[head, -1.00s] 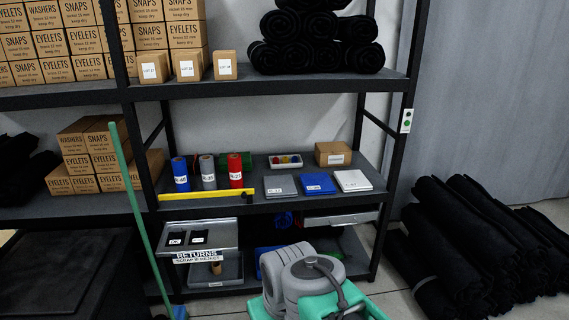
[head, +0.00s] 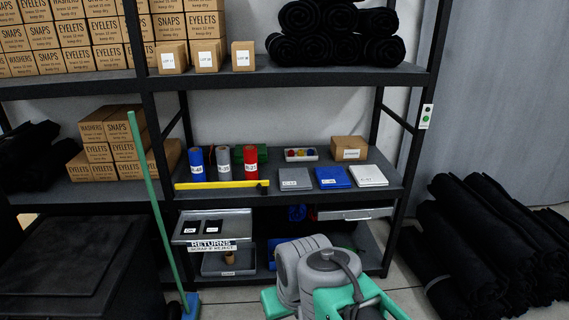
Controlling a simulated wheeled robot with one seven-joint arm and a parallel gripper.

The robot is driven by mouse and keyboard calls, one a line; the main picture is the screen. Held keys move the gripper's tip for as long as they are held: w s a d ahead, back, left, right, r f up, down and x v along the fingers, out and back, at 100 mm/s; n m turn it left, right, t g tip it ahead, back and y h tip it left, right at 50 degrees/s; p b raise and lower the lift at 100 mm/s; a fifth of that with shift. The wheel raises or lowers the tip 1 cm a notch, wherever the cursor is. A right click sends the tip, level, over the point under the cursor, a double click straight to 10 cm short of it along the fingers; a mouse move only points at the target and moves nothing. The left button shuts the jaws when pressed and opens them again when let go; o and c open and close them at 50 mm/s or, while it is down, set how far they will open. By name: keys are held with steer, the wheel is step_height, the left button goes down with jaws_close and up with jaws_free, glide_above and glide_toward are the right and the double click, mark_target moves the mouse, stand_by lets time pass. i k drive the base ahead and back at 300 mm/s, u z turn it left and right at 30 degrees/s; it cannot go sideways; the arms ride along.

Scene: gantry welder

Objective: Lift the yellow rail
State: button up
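The yellow rail (head: 222,185) is a thin, straight bar along the front edge of the middle shelf (head: 330,192), running left to right. A small dark piece (head: 263,189) sits at its right end. Blue, grey and red rolls stand upright just behind it. Grey and teal links of my arm show at the bottom, lower than the rail and to its right. My gripper's fingers cannot be made out in this view.
A returns tray (head: 212,226) hangs below the rail. A green pole (head: 155,205) leans left of it. Grey, blue and white flat packs (head: 332,177) lie to its right. Black rolls (head: 470,245) fill the floor at right.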

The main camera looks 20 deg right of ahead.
mark_target(258, 184)
steer(key=u, duration=0.05)
steer(key=k, duration=0.6)
steer(key=u, duration=0.5)
steer(key=i, duration=0.9)
steer(key=z, duration=0.45)
steer(key=i, duration=0.75)
steer(key=z, duration=0.6)
